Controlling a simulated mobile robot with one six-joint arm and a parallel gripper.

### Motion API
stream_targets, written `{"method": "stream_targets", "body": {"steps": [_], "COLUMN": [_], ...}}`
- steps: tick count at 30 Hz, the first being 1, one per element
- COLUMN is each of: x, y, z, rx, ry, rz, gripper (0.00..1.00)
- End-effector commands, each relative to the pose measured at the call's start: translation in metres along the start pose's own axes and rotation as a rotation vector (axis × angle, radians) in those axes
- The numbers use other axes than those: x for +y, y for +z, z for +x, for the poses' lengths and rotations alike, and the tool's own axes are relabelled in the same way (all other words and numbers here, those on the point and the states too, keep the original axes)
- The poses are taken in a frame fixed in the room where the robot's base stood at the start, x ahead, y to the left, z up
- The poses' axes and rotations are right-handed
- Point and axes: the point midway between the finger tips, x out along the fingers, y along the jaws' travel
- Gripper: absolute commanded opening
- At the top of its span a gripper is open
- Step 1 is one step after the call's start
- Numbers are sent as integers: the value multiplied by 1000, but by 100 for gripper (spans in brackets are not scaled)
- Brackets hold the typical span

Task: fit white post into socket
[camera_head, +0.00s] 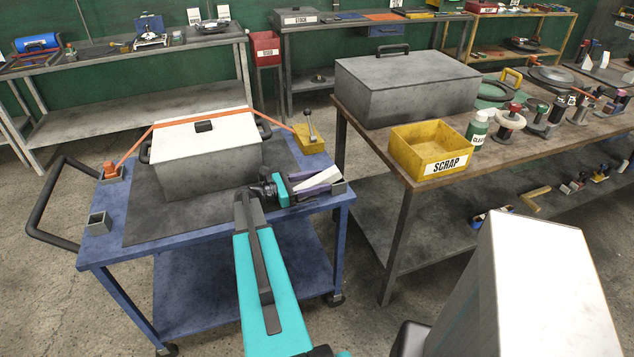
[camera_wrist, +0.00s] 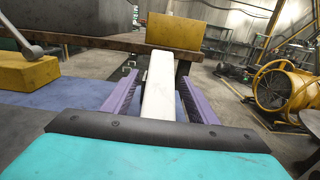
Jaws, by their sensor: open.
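The white post (camera_head: 322,179) lies lengthwise, slanted, between my gripper's purple fingers at the right front corner of the blue cart. It also shows in the wrist view (camera_wrist: 158,85), pointing away from my wrist. My gripper (camera_head: 318,186) is open, with a finger on each side of the post and narrow gaps visible in the wrist view (camera_wrist: 160,105). A small grey socket (camera_head: 339,187) sits at that cart corner, close to the post's far end; I cannot tell whether the post touches it. Another grey socket (camera_head: 97,222) at the left front corner looks empty.
A grey box with a white lid (camera_head: 204,126) stands on the cart (camera_head: 290,226) under an orange strap. A yellow block with a lever (camera_head: 309,139) is behind my gripper. The workbench with a yellow scrap bin (camera_head: 432,150) stands to the right, across a gap.

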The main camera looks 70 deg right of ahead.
Motion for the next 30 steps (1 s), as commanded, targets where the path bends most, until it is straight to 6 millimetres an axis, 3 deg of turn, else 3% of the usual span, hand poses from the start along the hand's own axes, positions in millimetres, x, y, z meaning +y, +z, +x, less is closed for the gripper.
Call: {"method": "stream_targets", "body": {"steps": [15, 25, 30], "x": [0, 0, 0], "y": [0, 0, 1], "z": [0, -1, -1], "rx": [0, 0, -2], "ry": [1, 1, 1], "rz": [0, 0, 1], "gripper": [53, 0, 0]}}
